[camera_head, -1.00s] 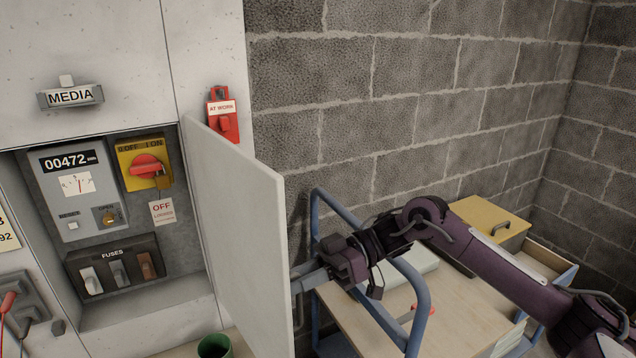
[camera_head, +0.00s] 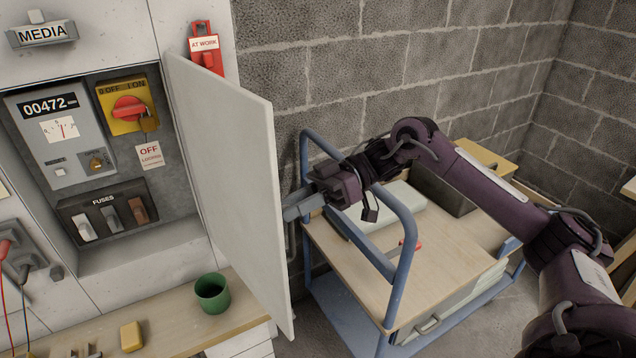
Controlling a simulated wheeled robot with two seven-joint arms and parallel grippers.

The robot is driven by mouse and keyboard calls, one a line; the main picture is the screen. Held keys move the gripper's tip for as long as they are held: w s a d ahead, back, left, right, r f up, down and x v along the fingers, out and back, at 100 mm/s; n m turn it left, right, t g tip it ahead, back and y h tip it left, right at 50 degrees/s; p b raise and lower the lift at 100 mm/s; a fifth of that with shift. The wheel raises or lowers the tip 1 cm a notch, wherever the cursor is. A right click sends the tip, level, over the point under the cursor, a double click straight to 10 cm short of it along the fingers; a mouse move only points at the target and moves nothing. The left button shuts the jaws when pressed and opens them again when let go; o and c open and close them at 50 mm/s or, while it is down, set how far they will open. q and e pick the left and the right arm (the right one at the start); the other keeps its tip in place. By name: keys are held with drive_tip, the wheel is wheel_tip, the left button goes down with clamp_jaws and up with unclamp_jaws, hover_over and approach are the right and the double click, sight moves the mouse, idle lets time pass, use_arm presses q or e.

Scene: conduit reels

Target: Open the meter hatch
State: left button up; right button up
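The meter hatch (camera_head: 232,180) is a pale grey door hinged on the right of the meter recess. It stands swung wide open, jutting out from the wall. The recess shows the meter (camera_head: 60,140) reading 00472, a red switch on a yellow plate (camera_head: 128,106) and the fuses (camera_head: 105,212). My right gripper (camera_head: 290,210) is at the right side of the hatch, near its outer face. Its fingertips are partly hidden by the door edge, so I cannot see whether they touch or grip anything. My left gripper is not in view.
A blue-framed cart (camera_head: 400,270) with a wooden top stands right of the hatch, under my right arm. A green cup (camera_head: 212,292) and a yellow block (camera_head: 131,336) sit on the shelf (camera_head: 180,325) below the recess. A block wall (camera_head: 400,70) closes the back.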

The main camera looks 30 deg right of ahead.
drive_tip(key=w+d+b, duration=0.1)
drive_tip(key=w+d, duration=0.1)
drive_tip(key=d, duration=0.4)
drive_tip(key=shift+d+f+b, duration=0.15)
drive_tip(key=shift+f+b, duration=0.05)
drive_tip(key=shift+b, duration=0.1)
idle(0.3)
drive_tip(key=shift+r+p, duration=0.15)
drive_tip(key=shift+p, duration=0.2)
drive_tip(key=shift+c, duration=0.4)
